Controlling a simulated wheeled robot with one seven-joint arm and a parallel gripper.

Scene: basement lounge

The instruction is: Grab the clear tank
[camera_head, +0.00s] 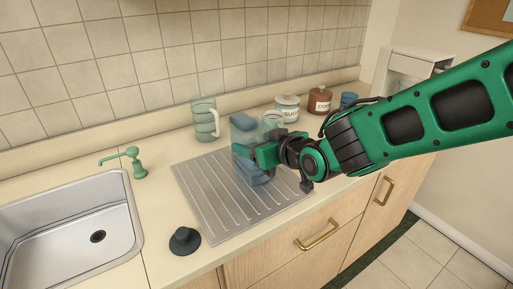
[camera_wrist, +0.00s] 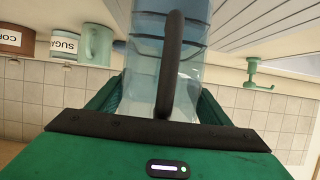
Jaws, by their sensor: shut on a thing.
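The clear tank (camera_head: 243,130) is a see-through, bluish upright container over the ribbed metal draining board (camera_head: 207,199). My gripper (camera_head: 256,153) reaches in from the right and is shut on the tank at about mid-height. In the wrist view the tank (camera_wrist: 143,70) stands between my two green fingers (camera_wrist: 160,100), with a dark curved handle (camera_wrist: 171,65) in front of it. I cannot tell whether the tank's base touches the board. My gripper hides part of the tank's right side.
A sink (camera_head: 70,235), a soap dispenser (camera_head: 136,163) and a dark plug (camera_head: 184,240) lie to the left.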

